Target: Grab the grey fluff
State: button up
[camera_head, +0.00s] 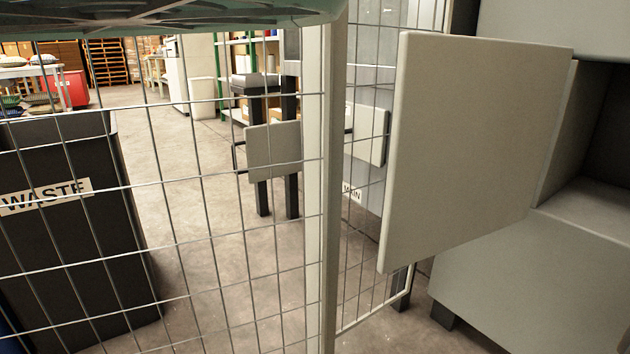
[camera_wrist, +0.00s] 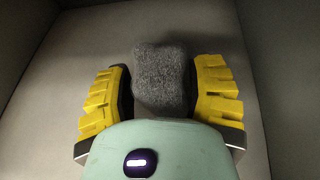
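The grey fluff (camera_wrist: 160,72) is a rough, fuzzy grey block in the middle of the wrist view. It lies on the pale floor of a box-like compartment (camera_wrist: 50,75). My gripper (camera_wrist: 162,88) has yellow ribbed fingers, one on each side of the fluff. The fingers are spread, with a narrow gap on the left and little or no visible gap on the right. The fluff's near end is hidden behind the green gripper body. Neither the fluff nor my gripper's fingers show in the head view.
The head view shows a wire mesh fence (camera_head: 180,190) with a pale post (camera_head: 325,180). A grey open door panel (camera_head: 470,150) stands beside a grey cabinet (camera_head: 530,280) with an open compartment. A black waste bin (camera_head: 75,250) stands behind the mesh. Compartment walls rise around the fluff.

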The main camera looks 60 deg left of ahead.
jog(key=c, duration=0.5)
jog(key=shift+c, duration=0.2)
